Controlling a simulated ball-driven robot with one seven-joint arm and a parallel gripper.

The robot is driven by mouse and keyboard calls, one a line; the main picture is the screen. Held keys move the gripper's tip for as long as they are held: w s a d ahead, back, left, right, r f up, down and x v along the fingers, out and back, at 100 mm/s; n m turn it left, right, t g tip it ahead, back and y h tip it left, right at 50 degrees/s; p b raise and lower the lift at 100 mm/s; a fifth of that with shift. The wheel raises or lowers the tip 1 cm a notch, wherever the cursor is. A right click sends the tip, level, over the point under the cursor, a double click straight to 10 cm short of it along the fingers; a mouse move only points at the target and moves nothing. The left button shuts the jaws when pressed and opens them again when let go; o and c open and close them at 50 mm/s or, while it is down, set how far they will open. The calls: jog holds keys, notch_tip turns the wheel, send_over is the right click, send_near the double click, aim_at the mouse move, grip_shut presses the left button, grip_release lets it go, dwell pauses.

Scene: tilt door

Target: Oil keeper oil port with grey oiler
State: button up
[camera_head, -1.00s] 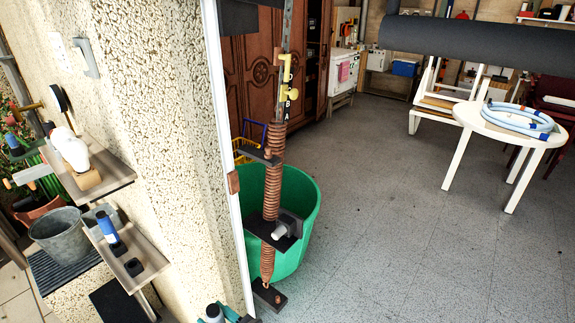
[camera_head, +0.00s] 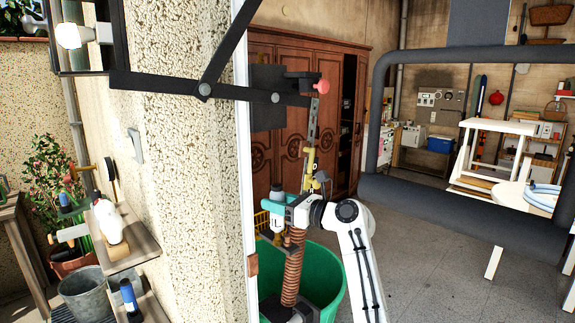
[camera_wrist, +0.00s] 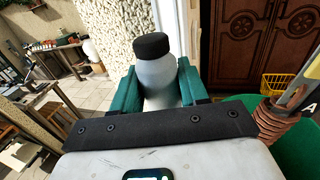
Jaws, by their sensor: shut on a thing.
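My gripper (camera_head: 277,208) has teal fingers and is shut on the grey oiler (camera_wrist: 158,78), a pale grey bottle with a black cap, held upright between the fingers in the wrist view. In the head view, the gripper is in front of the spring mechanism, just right of the white door post. A yellow fitting (camera_head: 311,160) on a dark slotted bar stands above and right of the gripper, apart from it. Black plates (camera_head: 270,100) and a red knob (camera_head: 322,87) are higher up. I cannot tell which part is the keeper's oil port.
A coppery spring (camera_head: 292,270) stands below my gripper, before a green tub (camera_head: 325,275). Dark bars (camera_head: 165,88) cross the top left. The rough wall (camera_head: 190,180) and shelves are left; a thick grey door frame (camera_head: 425,205) is right. A wooden wardrobe (camera_head: 290,55) stands behind.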

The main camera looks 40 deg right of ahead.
jog(key=d+r, duration=0.3)
jog(key=r, duration=0.6)
jog(key=shift+d+p, duration=0.25)
jog(key=shift+p, duration=0.05)
jog(key=shift+r, duration=0.15)
notch_tip(320, 180, down, 7)
jog(key=shift+f, duration=0.85)
dwell(3.1)
jog(key=shift+r, duration=0.1)
notch_tip(320, 180, up, 7)
dwell(0.7)
dwell(0.4)
